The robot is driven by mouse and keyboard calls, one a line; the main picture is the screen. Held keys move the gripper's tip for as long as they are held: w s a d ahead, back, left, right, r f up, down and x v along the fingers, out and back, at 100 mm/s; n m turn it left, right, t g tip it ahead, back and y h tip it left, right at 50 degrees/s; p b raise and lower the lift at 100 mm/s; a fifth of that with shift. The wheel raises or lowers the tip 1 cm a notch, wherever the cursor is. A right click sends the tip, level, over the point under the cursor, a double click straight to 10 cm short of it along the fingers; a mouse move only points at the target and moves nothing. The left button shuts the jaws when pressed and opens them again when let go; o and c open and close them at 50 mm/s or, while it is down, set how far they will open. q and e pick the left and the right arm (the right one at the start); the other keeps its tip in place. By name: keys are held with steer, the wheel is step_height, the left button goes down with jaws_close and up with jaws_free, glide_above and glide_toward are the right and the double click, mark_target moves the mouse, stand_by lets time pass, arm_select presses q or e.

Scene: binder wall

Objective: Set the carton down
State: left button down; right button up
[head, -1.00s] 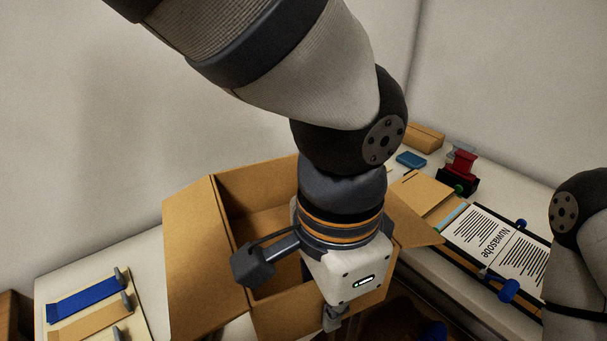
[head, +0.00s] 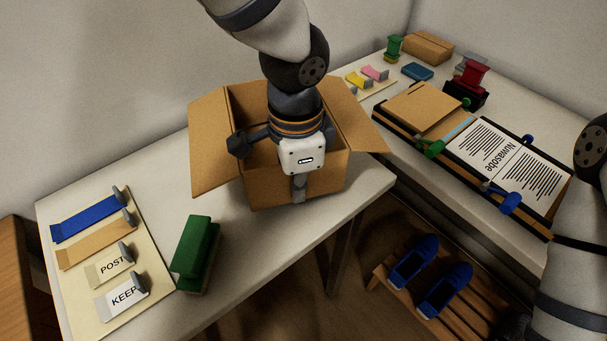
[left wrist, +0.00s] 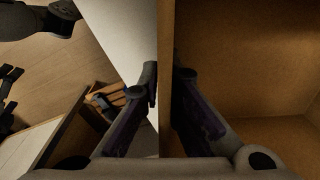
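The open brown carton (head: 262,185) is at the right end of the near white table in the head view, upright with its flaps spread. I cannot tell whether its bottom touches the table. My left gripper (head: 299,190) is over the carton's front wall, pointing down. In the left wrist view its two fingers (left wrist: 165,105) straddle the cardboard wall (left wrist: 165,60), one inside and one outside, closed on it. The carton's inside (left wrist: 245,70) looks empty where it shows. My right arm is at the right edge; its gripper is out of view.
Left on the white table (head: 300,245) are a board (head: 140,262) with labelled strips and a green block-like object (head: 196,250). The back table holds a binder with papers (head: 497,155), a red stamp (head: 472,75) and a small box (head: 428,47). Blue shoes (head: 445,290) sit on a low slatted bench (head: 385,280).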

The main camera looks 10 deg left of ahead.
arm_select(q)
steer(key=shift+f, duration=1.45)
arm_select(e)
steer(key=shift+s+f, duration=0.25)
arm_select(q)
steer(key=shift+f, duration=0.1)
steer(key=c, duration=1.8)
jaws_free()
step_height(320, 180, up, 12)
steer(key=p, duration=0.1)
steer(key=shift+s, duration=0.2)
arm_select(e)
steer(key=shift+w+r+t, duration=0.3)
steer(key=shift+w+r, duration=0.6)
steer(key=shift+w, duration=0.1)
arm_select(q)
steer(key=shift+d, duration=0.1)
